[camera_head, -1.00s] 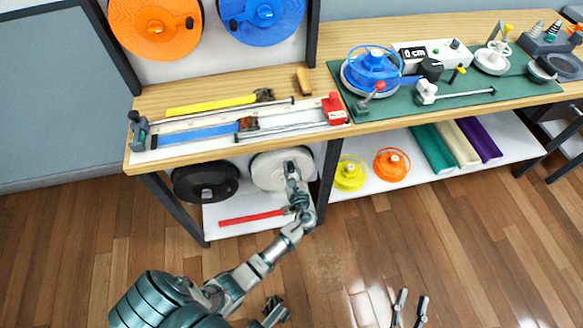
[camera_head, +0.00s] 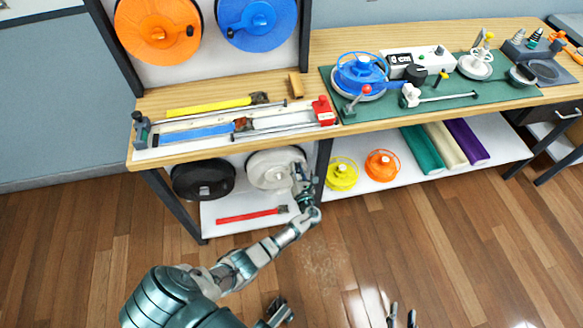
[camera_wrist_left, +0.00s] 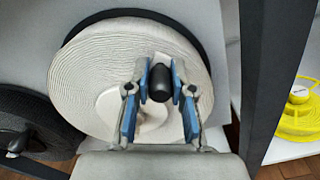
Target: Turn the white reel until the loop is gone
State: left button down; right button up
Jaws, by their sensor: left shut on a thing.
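The white reel (camera_head: 268,170) hangs under the bench, right of a black reel (camera_head: 203,180). In the left wrist view the white reel (camera_wrist_left: 85,75) fills the middle, wound with pale strap. My left gripper (camera_head: 299,172) is at the reel's right side. In the wrist view the blue-padded fingers (camera_wrist_left: 160,88) are closed around the reel's black knob (camera_wrist_left: 160,82). The fingers and wrist hide part of the reel's lower face.
The bench above holds a tray with yellow (camera_head: 208,107) and blue (camera_head: 192,136) straps and a red clamp (camera_head: 323,111). A dark bench leg (camera_head: 323,170) stands close right of my left gripper. Yellow (camera_head: 342,175) and orange (camera_head: 382,166) spools sit beyond it. A red strap (camera_head: 248,216) lies below.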

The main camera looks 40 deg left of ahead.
pick_arm(q)
jog(key=shift+w+f+m, duration=0.25)
jog(key=shift+m, duration=0.15)
jog(key=f+m, duration=0.1)
jog(key=w+d+f+m, duration=0.1)
jog(key=m, duration=0.1)
jog(key=f+m+b, duration=0.1)
jog(key=shift+w+d+f+m, duration=0.25)
jog(key=shift+d+m, duration=0.1)
jog(key=shift+m, duration=0.05)
pick_arm(e)
jog(key=shift+w+r+t, duration=0.8)
jog(key=shift+r, duration=0.05)
jog(key=shift+w+r+y, duration=0.15)
jog(key=shift+r+y, duration=0.05)
jog(key=shift+y, duration=0.1)
